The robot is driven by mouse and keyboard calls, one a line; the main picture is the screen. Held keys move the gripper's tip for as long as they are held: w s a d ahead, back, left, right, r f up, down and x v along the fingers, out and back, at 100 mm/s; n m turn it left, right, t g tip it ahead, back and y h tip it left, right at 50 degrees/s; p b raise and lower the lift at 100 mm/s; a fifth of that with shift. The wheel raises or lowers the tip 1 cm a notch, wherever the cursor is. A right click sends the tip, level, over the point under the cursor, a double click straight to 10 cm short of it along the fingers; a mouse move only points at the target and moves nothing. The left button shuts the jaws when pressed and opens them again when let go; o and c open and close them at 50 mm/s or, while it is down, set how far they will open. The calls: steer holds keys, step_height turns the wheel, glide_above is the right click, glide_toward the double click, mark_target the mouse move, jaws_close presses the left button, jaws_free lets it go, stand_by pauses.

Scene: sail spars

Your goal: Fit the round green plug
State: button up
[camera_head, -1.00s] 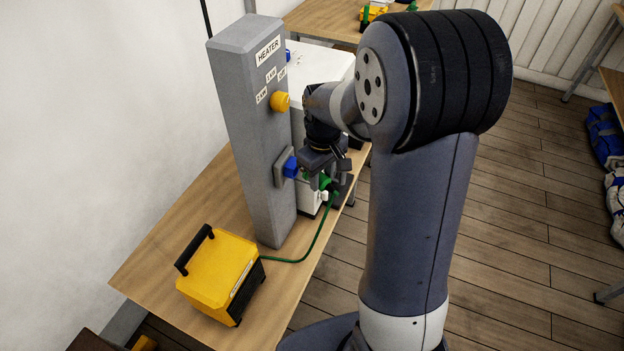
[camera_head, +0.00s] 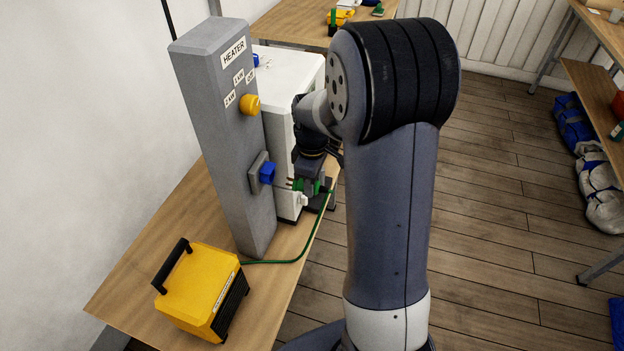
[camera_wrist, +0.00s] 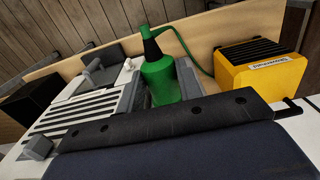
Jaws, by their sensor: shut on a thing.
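The green plug (camera_wrist: 163,80) is held between the fingers of my gripper (camera_head: 311,183). In the head view the plug (camera_head: 299,185) sticks out to the left of the fingers, with its pins pointing toward the grey post. Its green cable (camera_head: 292,259) runs down over the table to the yellow heater (camera_head: 205,286). A blue round socket (camera_head: 267,173) is mounted on the side of the grey post (camera_head: 215,120). The plug is a short way to the right of the socket and apart from it. The socket's inside is hidden.
The post carries a yellow knob (camera_head: 250,104) and a HEATER label. A white cabinet (camera_head: 290,90) stands behind it. The wooden table (camera_head: 120,280) has bare room around the yellow heater. Bags (camera_head: 580,130) lie on the floor at the right.

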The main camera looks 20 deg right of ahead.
mark_target(288, 177)
stand_by(0.4)
steer(key=shift+w+a, duration=0.95)
steer(key=shift+a, duration=0.3)
steer(key=shift+w+a+p, duration=0.2)
steer(key=shift+p, duration=0.1)
steer(key=shift+w+a, duration=0.7)
steer(key=shift+a, duration=0.2)
steer(key=shift+a, duration=0.1)
stand_by(0.4)
steer(key=o, duration=1.1)
steer(key=shift+w+r, duration=0.1)
step_height(288, 177, up, 11)
steer(key=shift+f+b, duration=0.15)
steer(key=shift+b, duration=0.25)
